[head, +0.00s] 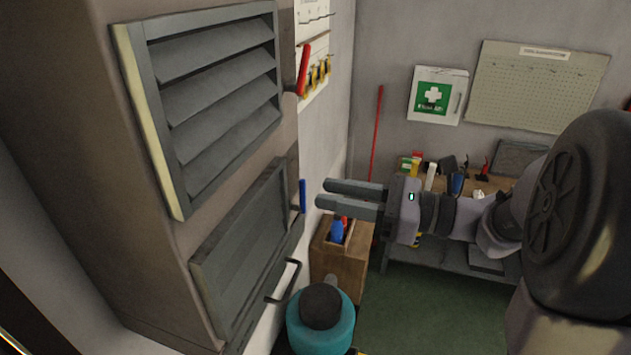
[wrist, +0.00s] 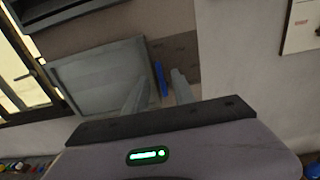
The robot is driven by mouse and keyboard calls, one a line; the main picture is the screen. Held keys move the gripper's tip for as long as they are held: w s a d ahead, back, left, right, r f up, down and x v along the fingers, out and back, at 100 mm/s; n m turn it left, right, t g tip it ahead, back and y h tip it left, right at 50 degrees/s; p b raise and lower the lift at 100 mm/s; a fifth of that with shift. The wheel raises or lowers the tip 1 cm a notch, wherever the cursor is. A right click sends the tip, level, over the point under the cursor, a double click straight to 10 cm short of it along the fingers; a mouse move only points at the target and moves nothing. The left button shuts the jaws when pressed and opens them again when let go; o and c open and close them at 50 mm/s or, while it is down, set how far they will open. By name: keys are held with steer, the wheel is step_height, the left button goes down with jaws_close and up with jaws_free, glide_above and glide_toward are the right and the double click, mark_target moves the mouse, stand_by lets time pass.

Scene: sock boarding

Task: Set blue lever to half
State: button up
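The blue lever (head: 302,196) is a short upright bar on the side of the grey machine cabinet, beside its lower panel. My gripper (head: 322,194) is just to the right of the lever in the head view, its fingers pointing left toward it. In the wrist view the blue lever (wrist: 160,79) shows between the two fingertips (wrist: 160,78), which are apart. The gripper is open and holds nothing that I can see. I cannot tell whether a finger touches the lever.
A black handle (head: 286,282) juts out below. A teal container (head: 320,330) and a wooden crate (head: 340,268) stand underneath. A workbench (head: 440,258) is behind my arm.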

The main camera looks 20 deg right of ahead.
mark_target(305, 189)
steer(key=x, duration=0.3)
steer(key=shift+w+a, duration=0.1)
steer(key=shift+a, duration=0.15)
jaws_close()
